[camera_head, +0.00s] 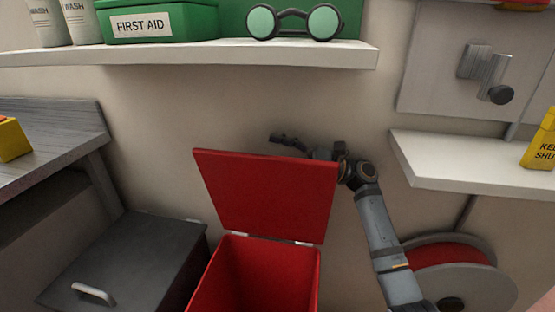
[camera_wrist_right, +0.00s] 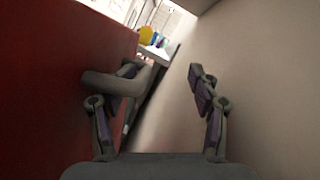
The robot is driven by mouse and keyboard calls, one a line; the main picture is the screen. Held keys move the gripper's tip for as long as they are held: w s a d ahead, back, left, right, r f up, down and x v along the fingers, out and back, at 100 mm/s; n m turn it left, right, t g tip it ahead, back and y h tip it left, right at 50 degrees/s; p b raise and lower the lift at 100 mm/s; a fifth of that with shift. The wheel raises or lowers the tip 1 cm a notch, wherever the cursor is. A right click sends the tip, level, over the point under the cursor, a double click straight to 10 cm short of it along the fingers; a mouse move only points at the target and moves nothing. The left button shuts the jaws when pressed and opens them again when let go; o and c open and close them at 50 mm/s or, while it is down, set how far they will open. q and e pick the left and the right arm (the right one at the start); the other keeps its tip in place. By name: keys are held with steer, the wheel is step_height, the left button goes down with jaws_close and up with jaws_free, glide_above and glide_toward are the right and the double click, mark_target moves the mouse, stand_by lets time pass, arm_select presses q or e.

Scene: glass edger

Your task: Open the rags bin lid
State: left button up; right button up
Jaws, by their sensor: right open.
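The red rags bin (camera_head: 262,272) stands below the shelf, and its inside shows from above. Its red lid (camera_head: 268,192) is raised, tilted up on hinges at the bin's rear edge. My right gripper (camera_head: 283,139) is behind the lid's upper edge, partly hidden by it. In the right wrist view the lid's outer face (camera_wrist_right: 60,85) fills the left side. A grey lid handle (camera_wrist_right: 112,84) sticks out from it beside the left finger; I cannot tell whether they touch. My right gripper (camera_wrist_right: 155,100) is open. My left gripper is not in view.
A dark grey box (camera_head: 140,262) with a closed lid stands left of the bin. A white shelf (camera_head: 230,54) runs above, with goggles (camera_head: 293,22) and a first aid box (camera_head: 155,22). A red-wound reel (camera_head: 450,255) is at the right. The wall is close behind the lid.

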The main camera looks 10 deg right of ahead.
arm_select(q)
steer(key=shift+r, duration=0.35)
arm_select(e)
steer(key=shift+o, duration=0.7)
step_height(320, 180, up, 9)
steer(key=n+g, duration=0.1)
steer(key=shift+s+y, duration=0.25)
steer(key=shift+y, duration=0.05)
steer(key=shift+m+t+h, duration=0.4)
steer(key=shift+m+t, duration=0.3)
steer(key=shift+m, duration=0.2)
steer(key=f, duration=0.8)
steer(key=shift+w, duration=0.4)
steer(key=shift+s+d+r, duration=0.1)
steer(key=shift+s, duration=0.1)
steer(key=shift+c, duration=0.8)
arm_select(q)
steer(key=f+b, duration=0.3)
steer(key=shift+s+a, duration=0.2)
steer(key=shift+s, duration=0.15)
arm_select(e)
steer(key=s+v, duration=0.1)
steer(key=v, duration=1)
steer(key=shift+f, duration=0.45)
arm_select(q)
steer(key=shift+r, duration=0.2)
